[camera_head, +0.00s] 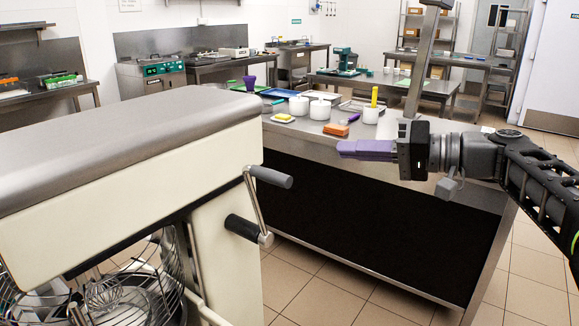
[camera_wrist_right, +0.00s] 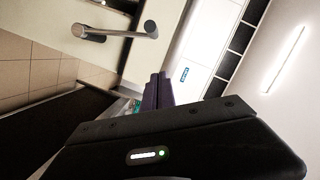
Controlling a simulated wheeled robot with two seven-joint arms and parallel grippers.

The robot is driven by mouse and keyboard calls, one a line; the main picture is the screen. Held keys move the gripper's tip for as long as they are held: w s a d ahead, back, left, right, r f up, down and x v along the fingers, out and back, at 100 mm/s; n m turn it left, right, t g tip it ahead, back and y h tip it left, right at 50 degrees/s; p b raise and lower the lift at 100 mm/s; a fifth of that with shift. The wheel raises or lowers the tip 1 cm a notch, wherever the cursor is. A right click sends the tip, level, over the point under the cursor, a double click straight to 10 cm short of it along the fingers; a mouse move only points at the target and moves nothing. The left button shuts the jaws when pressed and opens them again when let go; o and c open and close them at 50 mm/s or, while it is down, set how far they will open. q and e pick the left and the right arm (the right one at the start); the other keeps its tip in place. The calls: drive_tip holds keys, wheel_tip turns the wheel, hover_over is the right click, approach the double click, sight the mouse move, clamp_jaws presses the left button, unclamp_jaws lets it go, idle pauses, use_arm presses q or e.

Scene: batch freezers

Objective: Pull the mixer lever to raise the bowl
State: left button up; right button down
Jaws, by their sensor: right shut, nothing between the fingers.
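The mixer (camera_head: 130,165) stands at the left in the head view, with a cream body and a grey top. Its lever (camera_head: 256,205) is a metal crank on the mixer's right side with a grey handle, and a dark knob sits beside its lower end. The lever also shows at the top in the right wrist view (camera_wrist_right: 120,32). The wire-guarded bowl area (camera_head: 130,290) is partly cut off at the lower left. My right gripper (camera_head: 342,149) has purple fingers, is shut and empty, and is apart from the lever, to its right and higher in the picture. My left gripper is not in view.
A steel counter (camera_head: 290,130) with a dark front stands behind the mixer. It bears white containers (camera_head: 320,109), an orange block (camera_head: 336,129) and other small items. Tiled floor (camera_head: 310,295) shows between mixer and counter. No object shows between my right gripper and the lever.

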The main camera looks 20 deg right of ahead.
drive_tip(key=shift+a, duration=0.1)
drive_tip(key=w+a+f+p, duration=0.1)
drive_tip(key=w+a+f, duration=0.1)
drive_tip(key=a, duration=0.3)
drive_tip(key=w+a+f, duration=0.1)
drive_tip(key=w+a, duration=0.1)
drive_tip(key=a, duration=0.3)
drive_tip(key=shift+f+p, duration=0.35)
drive_tip(key=shift+a, duration=0.15)
